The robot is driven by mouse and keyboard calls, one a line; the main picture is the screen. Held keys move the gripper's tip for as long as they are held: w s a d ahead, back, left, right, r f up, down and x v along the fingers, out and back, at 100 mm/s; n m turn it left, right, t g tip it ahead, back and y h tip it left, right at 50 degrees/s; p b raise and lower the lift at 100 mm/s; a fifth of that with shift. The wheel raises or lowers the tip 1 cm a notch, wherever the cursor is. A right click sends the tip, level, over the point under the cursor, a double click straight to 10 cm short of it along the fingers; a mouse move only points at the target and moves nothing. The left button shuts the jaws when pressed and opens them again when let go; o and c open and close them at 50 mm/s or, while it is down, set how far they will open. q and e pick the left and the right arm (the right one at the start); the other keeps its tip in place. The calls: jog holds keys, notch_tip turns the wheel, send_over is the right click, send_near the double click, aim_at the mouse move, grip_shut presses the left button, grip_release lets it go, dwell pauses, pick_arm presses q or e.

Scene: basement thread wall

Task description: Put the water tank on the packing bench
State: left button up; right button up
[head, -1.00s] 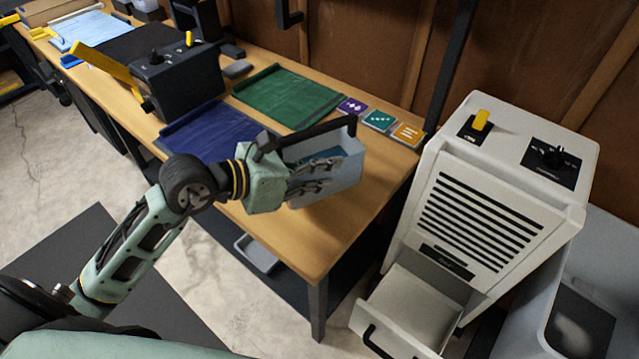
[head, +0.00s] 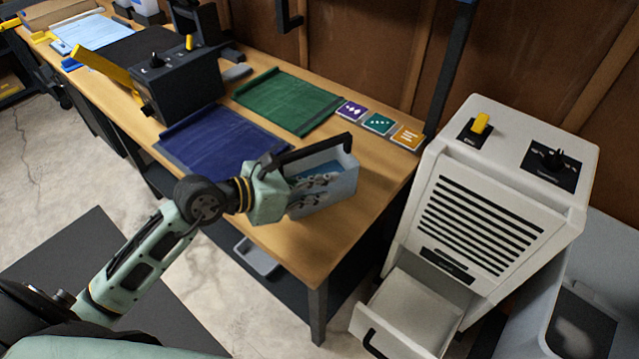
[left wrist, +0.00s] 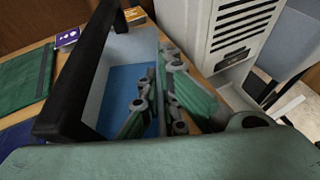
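The water tank (head: 343,186) is a pale, see-through bin with a black handle and a blue inside. It is upright over the right end of the wooden packing bench (head: 290,245), low at the top; I cannot tell whether its base touches the wood. My left gripper (head: 318,182) is at the tank's near left side. In the left wrist view its fingers (left wrist: 160,105) straddle one wall of the tank (left wrist: 122,52), one finger inside and one outside, shut on it. The handle crosses the left of that view. My right gripper is not in view.
A white dehumidifier (head: 480,210) stands right of the bench with its lower drawer (head: 405,312) pulled out. Blue (head: 222,140) and green (head: 288,100) mats, a dark control box (head: 180,85) and coloured cards (head: 378,123) lie on the bench. A grey bin (head: 615,270) is at far right.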

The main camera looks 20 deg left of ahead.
pick_arm(q)
jog(key=o, duration=0.5)
jog(key=shift+r, duration=0.15)
jog(key=v, duration=1.2)
